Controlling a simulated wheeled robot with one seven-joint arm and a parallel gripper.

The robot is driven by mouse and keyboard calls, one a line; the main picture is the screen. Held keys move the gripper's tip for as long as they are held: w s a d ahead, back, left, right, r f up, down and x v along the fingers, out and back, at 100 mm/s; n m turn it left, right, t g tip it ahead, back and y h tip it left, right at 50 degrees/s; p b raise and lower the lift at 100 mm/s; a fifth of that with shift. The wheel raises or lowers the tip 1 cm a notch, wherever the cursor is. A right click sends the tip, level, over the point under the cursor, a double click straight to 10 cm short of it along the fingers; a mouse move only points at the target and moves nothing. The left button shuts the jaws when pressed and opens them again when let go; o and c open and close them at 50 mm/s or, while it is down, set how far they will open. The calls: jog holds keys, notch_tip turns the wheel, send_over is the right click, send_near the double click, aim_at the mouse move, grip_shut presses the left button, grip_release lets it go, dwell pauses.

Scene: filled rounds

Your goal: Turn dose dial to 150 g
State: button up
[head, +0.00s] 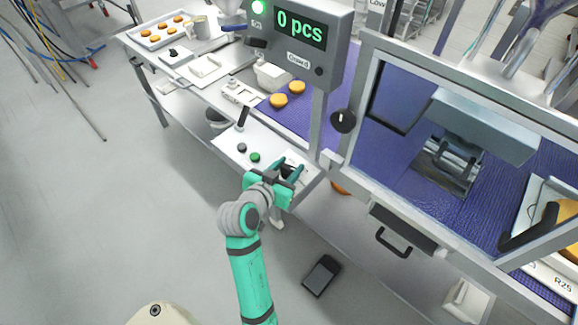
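My gripper (290,168) is at the right end of a white control panel (228,142) on the front edge of the line. Its two teal fingers stand apart, with something dark between or below them. I cannot tell whether that is a dial or part of my gripper. No dial marked in grams can be read. A black round knob (344,120) with a light mark sits on the post to the right, apart from my gripper. The panel also bears a black lever (243,117), a black button (241,147) and a green button (255,157).
A display (299,30) reads "0 pcs", with a lit green lamp. Round orange-brown pieces (278,100) lie on the purple belt (312,121). A framed guard door (360,90) stands at right. A dark device (321,275) lies on the floor.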

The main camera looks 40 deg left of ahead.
jog(key=shift+a+m+h, duration=0.15)
jog(key=shift+m+h, duration=0.15)
jog(key=shift+h, duration=0.1)
jog(key=shift+m+h, duration=1.2)
jog(key=shift+h, duration=0.3)
jog(key=o, duration=1.1)
jog(key=shift+s, duration=0.1)
jog(key=shift+c, duration=0.2)
jog(key=d+v, duration=0.1)
jog(key=v, duration=0.9)
jog(key=shift+s+a, duration=0.35)
